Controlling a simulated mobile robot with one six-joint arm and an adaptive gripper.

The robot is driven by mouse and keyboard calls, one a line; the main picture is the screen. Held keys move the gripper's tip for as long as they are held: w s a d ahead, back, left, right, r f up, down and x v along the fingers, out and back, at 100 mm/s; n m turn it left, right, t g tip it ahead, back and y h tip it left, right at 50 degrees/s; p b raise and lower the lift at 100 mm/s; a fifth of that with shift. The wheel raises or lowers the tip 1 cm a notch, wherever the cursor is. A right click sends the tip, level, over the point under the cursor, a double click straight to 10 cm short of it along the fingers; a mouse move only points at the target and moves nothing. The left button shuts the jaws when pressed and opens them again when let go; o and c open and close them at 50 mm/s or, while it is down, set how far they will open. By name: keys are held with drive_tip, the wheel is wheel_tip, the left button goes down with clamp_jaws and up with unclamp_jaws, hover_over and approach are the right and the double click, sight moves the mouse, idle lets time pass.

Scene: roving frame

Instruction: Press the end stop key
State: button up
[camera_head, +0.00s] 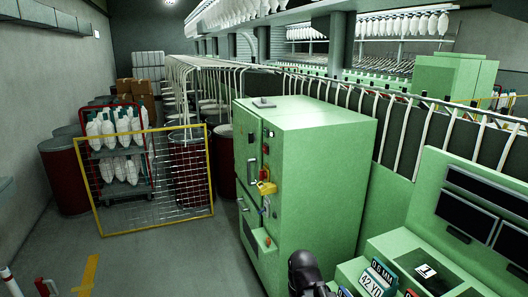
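A tall green cabinet (315,180) stands in the middle of the view. Its narrow left face carries small controls, including a red one (266,149) near the top, a yellow piece (266,188) at mid height and an orange-red one (267,241) on a low ledge. No key can be read as the end stop key at this size. A dark rounded part at the bottom edge, in front of the cabinet, looks like my arm. My gripper's fingers do not show.
A green console (400,247) with dark screens (464,216) and number cards (377,279) stands at lower right. A yellow-framed mesh barrier (156,181) and a bobbin cart (122,150) stand at left. The grey floor (160,262) between barrier and cabinet is clear.

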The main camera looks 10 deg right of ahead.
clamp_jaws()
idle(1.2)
